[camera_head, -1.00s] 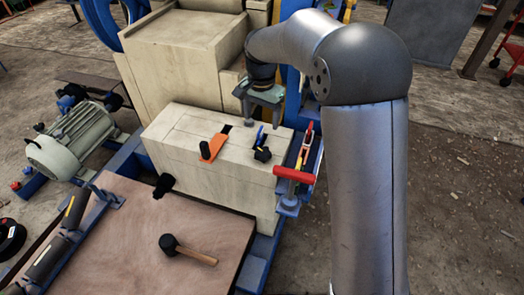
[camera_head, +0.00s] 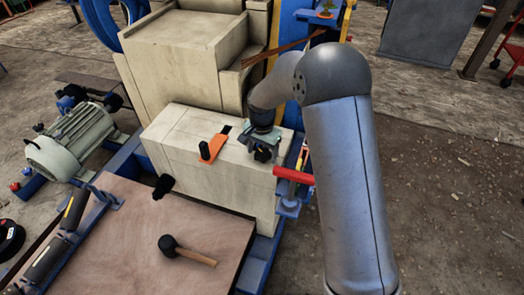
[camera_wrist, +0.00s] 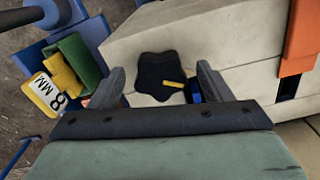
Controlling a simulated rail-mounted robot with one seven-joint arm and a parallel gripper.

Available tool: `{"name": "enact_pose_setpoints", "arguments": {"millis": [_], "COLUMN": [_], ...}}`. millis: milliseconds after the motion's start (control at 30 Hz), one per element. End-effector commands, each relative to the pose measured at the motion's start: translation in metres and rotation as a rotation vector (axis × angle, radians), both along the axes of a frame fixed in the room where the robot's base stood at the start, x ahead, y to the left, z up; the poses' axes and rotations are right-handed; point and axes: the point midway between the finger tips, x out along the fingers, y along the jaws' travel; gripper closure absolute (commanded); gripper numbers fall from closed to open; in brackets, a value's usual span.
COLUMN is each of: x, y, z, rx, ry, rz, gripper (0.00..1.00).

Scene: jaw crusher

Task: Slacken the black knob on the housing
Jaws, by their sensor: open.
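The black star-shaped knob (camera_wrist: 157,76) with a yellow mark sits on the pale housing (camera_wrist: 215,35). In the wrist view it shows between the two fingers of my gripper (camera_wrist: 161,76), which is open with a gap on either side of the knob. In the head view my gripper (camera_head: 262,141) is right over the top of the housing (camera_head: 190,165), at its right end, and the knob (camera_head: 262,155) shows dark just below it. How far the fingertips reach down beside the knob I cannot tell. A blue piece (camera_wrist: 196,90) beside the knob is partly hidden by the right finger.
An orange plate (camera_head: 214,147) with a black handle lies on the housing, left of the gripper. A red bar (camera_head: 294,176) stands out at the right end. Green and yellow blocks (camera_wrist: 80,58) are at left in the wrist view. A mallet (camera_head: 190,250) lies on the wooden board.

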Motion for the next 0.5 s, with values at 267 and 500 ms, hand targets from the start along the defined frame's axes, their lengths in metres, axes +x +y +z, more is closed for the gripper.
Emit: {"name": "enact_pose_setpoints", "arguments": {"millis": [267, 500], "x": [-0.0001, -0.0001], "y": [0.0000, 0.0000], "z": [0.0002, 0.0003], "rx": [0.000, 0.000], "ry": [0.000, 0.000], "rz": [0.000, 0.005], "gripper": [0.64, 0.73]}}
